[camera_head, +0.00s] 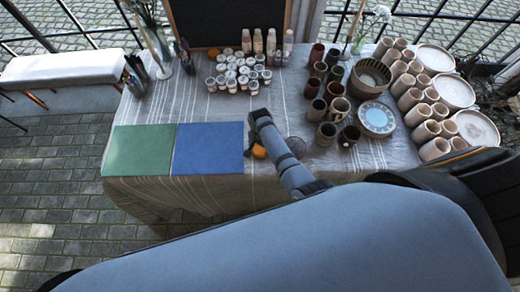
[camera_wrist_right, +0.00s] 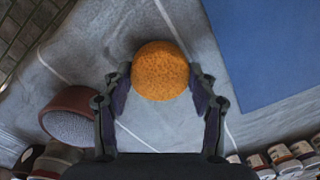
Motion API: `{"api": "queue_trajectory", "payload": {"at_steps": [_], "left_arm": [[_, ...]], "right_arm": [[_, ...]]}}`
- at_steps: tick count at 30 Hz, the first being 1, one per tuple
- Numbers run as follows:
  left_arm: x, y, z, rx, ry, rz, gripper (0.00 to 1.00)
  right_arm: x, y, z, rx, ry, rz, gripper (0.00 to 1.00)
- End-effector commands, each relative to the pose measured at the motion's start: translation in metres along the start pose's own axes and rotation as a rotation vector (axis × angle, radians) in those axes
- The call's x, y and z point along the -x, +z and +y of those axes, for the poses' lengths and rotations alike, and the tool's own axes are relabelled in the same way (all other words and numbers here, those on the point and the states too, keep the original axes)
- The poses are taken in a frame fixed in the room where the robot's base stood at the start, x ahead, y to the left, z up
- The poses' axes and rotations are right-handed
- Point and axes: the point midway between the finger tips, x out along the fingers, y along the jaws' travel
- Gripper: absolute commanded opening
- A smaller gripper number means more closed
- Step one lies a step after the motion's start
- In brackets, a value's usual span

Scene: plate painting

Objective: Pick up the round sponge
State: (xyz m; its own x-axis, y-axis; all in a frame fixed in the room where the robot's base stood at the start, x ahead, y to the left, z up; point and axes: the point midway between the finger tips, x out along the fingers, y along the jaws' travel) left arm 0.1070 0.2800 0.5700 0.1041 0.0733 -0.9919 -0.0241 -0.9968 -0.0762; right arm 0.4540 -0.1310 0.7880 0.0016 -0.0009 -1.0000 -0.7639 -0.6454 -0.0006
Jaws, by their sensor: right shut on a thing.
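The round sponge (camera_wrist_right: 160,71) is an orange, porous ball. In the right wrist view it sits between the two dark fingers of my right gripper (camera_wrist_right: 160,85), which is shut on it with a finger touching each side. In the head view a small part of the orange sponge (camera_head: 259,151) shows beside my right gripper (camera_head: 250,148), near the front edge of the table and just right of the blue mat. I cannot tell whether the sponge still touches the cloth. My left gripper is not in view.
A green mat (camera_head: 139,150) and a blue mat (camera_head: 208,148) lie at the table's front left. A brown-rimmed bowl (camera_wrist_right: 70,118) is close to the gripper. Paint jars (camera_head: 232,77), cups and a painted plate (camera_head: 377,119) stand behind and to the right.

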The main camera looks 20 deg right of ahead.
Motion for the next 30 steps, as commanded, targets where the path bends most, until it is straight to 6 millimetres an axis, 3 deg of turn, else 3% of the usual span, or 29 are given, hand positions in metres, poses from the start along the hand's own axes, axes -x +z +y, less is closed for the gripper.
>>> {"api": "queue_trajectory", "payload": {"at_steps": [8, 11, 15, 19, 30], "left_arm": [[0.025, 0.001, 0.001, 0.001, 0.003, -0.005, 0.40], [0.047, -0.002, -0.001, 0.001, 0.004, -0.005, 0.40], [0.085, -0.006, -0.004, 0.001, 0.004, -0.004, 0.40], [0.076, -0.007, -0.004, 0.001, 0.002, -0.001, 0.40], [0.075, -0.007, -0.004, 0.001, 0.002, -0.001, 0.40]], "right_arm": [[0.024, -0.001, 0.000, 0.000, 0.001, 0.001, 0.39], [0.044, 0.000, 0.001, 0.001, 0.002, 0.001, 0.39], [0.067, 0.008, 0.020, 0.000, 0.002, -0.001, 0.39], [0.083, 0.017, 0.042, -0.001, -0.002, 0.002, 0.39], [0.122, 0.047, 0.116, 0.000, 0.001, 0.000, 0.39]]}}
